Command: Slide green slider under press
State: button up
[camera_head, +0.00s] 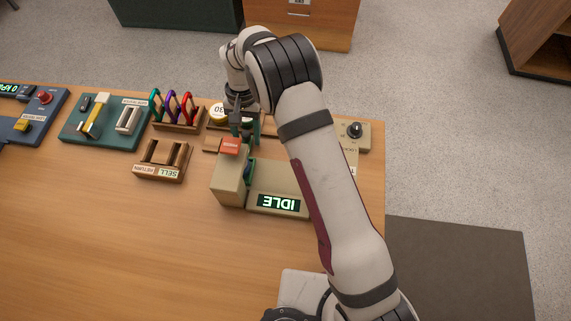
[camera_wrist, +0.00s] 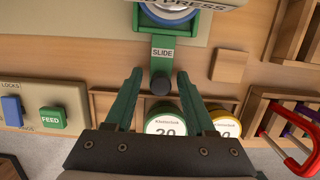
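The green slider (camera_wrist: 160,52), labelled SLIDE, sticks out from the press (camera_wrist: 205,4) in the wrist view. A dark round knob (camera_wrist: 161,84) is at its near end. A blue and white round piece (camera_wrist: 172,12) lies at the slider's far end, by the press label. My gripper (camera_wrist: 160,74) is open, with its green fingers on either side of the knob and visible gaps to both. In the head view the press (camera_head: 230,183) is a beige block with a red top beside an IDLE display. My gripper (camera_head: 243,128) is just behind it; the knob is hidden there.
A wooden tray with green-rimmed (camera_wrist: 166,122) and yellow-rimmed (camera_wrist: 224,124) round tins lies close under my gripper. Carabiners hang on a rack (camera_head: 178,125) to the left in the head view. A wooden SELL/RETURN holder (camera_head: 163,161) stands left of the press. The front-left tabletop (camera_head: 110,230) is clear.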

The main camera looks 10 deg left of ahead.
jog(key=shift+r, duration=3.5)
jog(key=s+d+r+m+y, duration=0.1)
jog(key=s+d+r, duration=0.3)
jog(key=d+r, duration=0.35)
jog(key=s+d+r+m, duration=0.2)
jog(key=s+d+r, duration=0.2)
jog(key=d+r, duration=0.35)
jog(key=s+d+m+t, duration=0.1)
jog(key=s+d, duration=0.3)
jog(key=s, duration=0.4)
jog(key=s+d+f+m+t, duration=0.1)
jog(key=s+d, duration=0.3)
jog(key=s, duration=0.4)
jog(key=shift+s+m+y, duration=0.2)
jog(key=shift+m+y, duration=0.1)
jog(key=shift+y, duration=0.1)
